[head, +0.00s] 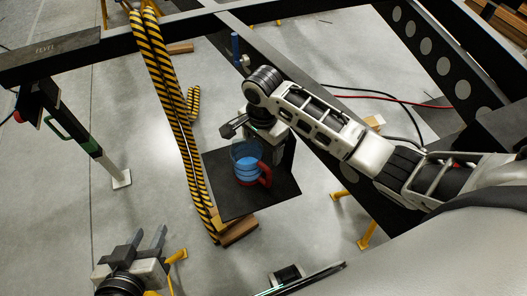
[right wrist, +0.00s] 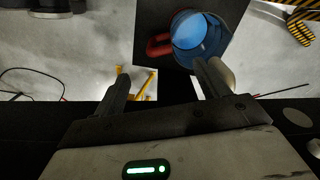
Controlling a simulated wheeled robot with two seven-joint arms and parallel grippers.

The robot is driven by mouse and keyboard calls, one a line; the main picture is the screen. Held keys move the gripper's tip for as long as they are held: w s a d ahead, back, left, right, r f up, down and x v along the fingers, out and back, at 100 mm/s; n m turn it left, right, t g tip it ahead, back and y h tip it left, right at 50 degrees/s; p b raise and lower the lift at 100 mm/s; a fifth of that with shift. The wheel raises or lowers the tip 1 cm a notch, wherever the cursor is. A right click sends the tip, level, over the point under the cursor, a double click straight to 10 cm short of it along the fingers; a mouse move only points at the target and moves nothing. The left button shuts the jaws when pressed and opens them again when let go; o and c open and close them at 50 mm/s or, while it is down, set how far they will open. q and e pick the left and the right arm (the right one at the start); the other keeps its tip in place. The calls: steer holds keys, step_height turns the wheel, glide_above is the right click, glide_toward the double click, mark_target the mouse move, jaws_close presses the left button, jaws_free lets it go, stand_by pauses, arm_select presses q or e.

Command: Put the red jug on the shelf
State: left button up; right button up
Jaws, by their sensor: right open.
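The jug (head: 246,166) has a red handle and a see-through body that looks blue. It stands upright on a flat black panel (head: 228,205) in the middle of the head view. In the right wrist view the jug (right wrist: 188,32) is at the top, its red handle to the left. My right gripper (right wrist: 163,76) is open and empty. Its right finger overlaps the jug's lower edge in that view; I cannot tell whether they touch. In the head view my right gripper (head: 252,128) is just behind the jug. My left gripper (head: 147,240) is open and empty at lower left. I cannot tell which surface is the shelf.
Black-and-yellow striped hoses (head: 172,100) run along the panel's left side. Dark chassis beams (head: 110,52) cross the top and right. A green-handled stand (head: 85,140) is at left. A pale rounded thing (right wrist: 224,76) is partly hidden behind a finger. Grey floor is open at left.

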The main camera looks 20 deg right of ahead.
steer(key=s+a+f+n+t+y, duration=0.3)
steer(key=s+a+n+t+y, duration=0.2)
steer(key=s+a+n, duration=0.25)
arm_select(q)
steer(key=shift+w+r, duration=0.15)
arm_select(e)
steer(key=s+d+r+n+t+h, duration=0.1)
steer(key=s+d+r+n+t, duration=0.4)
steer(key=s+r+n+t, duration=0.1)
steer(key=shift+r+n, duration=0.15)
steer(key=shift+n, duration=0.6)
arm_select(q)
steer(key=shift+r, duration=0.1)
arm_select(e)
steer(key=shift+s+d, duration=0.1)
arm_select(q)
steer(key=shift+a+r+p, duration=0.25)
steer(key=shift+r+p, duration=0.25)
steer(key=shift+p, duration=1.3)
arm_select(e)
steer(key=shift+d+r, duration=0.2)
steer(key=shift+r, duration=0.35)
steer(key=shift+s, duration=0.1)
